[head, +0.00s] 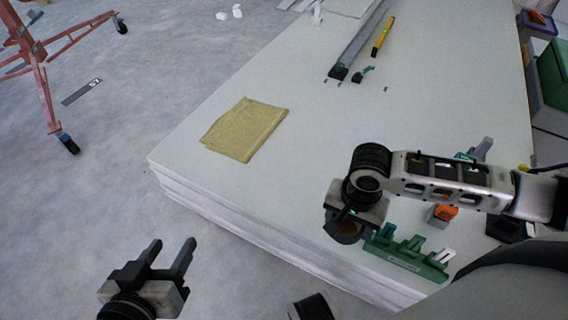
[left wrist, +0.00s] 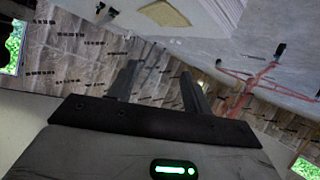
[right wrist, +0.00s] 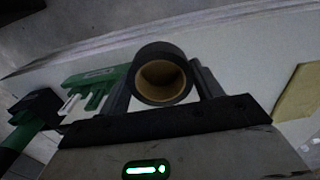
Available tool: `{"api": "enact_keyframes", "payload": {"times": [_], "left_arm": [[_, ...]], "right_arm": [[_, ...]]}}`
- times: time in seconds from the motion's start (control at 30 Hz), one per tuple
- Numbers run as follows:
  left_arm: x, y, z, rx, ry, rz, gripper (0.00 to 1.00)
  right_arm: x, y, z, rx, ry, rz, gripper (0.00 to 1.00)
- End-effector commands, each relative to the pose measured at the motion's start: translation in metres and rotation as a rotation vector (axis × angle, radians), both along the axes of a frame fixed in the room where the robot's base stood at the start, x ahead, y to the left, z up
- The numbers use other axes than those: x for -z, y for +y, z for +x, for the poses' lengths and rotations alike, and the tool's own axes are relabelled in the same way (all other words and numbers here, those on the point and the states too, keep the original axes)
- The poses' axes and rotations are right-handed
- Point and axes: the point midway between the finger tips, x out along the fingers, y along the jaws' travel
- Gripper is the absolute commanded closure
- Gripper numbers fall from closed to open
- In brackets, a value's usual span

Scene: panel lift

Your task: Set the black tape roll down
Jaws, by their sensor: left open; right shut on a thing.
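The black tape roll (right wrist: 161,73) has a brown cardboard core and shows clearly in the right wrist view. My right gripper (right wrist: 163,88) is shut on it, with one finger on each side. In the head view the tape roll (head: 345,232) is partly hidden under my right gripper (head: 350,222), at the near edge of the stack of white panels (head: 300,130). I cannot tell whether the roll touches the panel. My left gripper (head: 172,258) is open and empty, out over the floor left of the stack. Its spread fingers also show in the left wrist view (left wrist: 158,85).
A green toothed holder (head: 408,256) lies just right of the roll, with an orange-topped item (head: 443,213) behind it. A tan cloth (head: 245,128) lies left on the panel. A yellow level (head: 383,37) and a metal rail (head: 360,42) lie far back. The middle is clear.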

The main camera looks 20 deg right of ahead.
Motion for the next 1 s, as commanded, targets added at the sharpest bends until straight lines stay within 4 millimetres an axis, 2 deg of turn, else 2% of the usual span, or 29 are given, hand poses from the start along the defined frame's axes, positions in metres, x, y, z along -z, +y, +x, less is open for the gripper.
{"api": "enact_keyframes", "payload": {"times": [0.17, 0.47, 0.6, 0.93, 1.0], "left_arm": [[-0.001, -0.004, 0.000, 0.009, -0.048, -0.025, 0.50], [-0.015, -0.015, 0.003, 0.009, -0.137, -0.197, 0.50], [-0.021, -0.021, 0.004, 0.012, -0.152, -0.307, 0.50], [-0.032, -0.026, 0.003, 0.022, -0.170, -0.433, 0.50], [-0.041, -0.023, 0.010, 0.031, -0.251, -0.410, 0.50]], "right_arm": [[0.018, 0.000, 0.022, 0.023, -0.004, 0.001, 0.58], [0.052, 0.003, 0.096, 0.020, -0.005, 0.002, 0.58], [0.081, 0.003, 0.116, 0.019, -0.001, 0.002, 0.58], [0.107, 0.004, 0.140, 0.017, -0.001, 0.001, 0.58], [0.119, 0.003, 0.138, 0.016, 0.002, -0.001, 0.58]]}}
